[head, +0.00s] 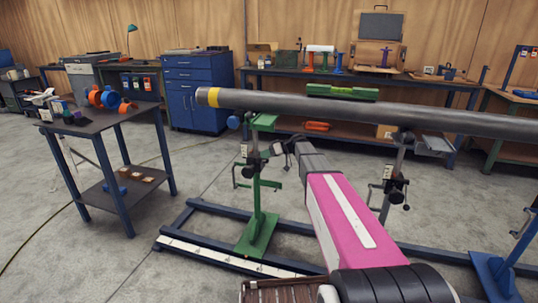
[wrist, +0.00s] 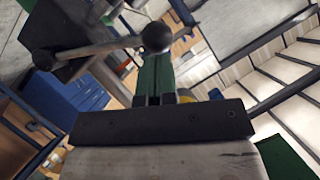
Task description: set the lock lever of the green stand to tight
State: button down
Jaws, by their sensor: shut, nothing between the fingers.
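The green stand (head: 256,205) rises from a green foot on a blue floor frame and bears the left end of the grey pipe (head: 360,110). A dark clamp (head: 252,160) sits on its post, with small handles at its side. My gripper is shut and empty. In the head view it (head: 288,146) is beside the stand's upper part, under the pipe; contact with the lever cannot be told.
A second stand (head: 397,180) bears the pipe farther right. A dark side table (head: 110,125) with parts stands left. The blue floor frame (head: 205,240) runs below; open floor lies between table and frame.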

jog(key=shift+s+f, duration=0.1)
jog(key=shift+s, duration=0.05)
notch_tip(320, 180, down, 13)
jog(key=s+a+n+t+h, duration=0.1)
jog(key=s+n+t+h, duration=0.1)
jog(key=n+t, duration=0.3)
jog(key=shift+s+n+t, duration=0.25)
jog(key=shift+n+t, duration=0.05)
jog(key=shift+n, duration=0.6)
jog(key=shift+f, duration=0.2)
dwell(0.3)
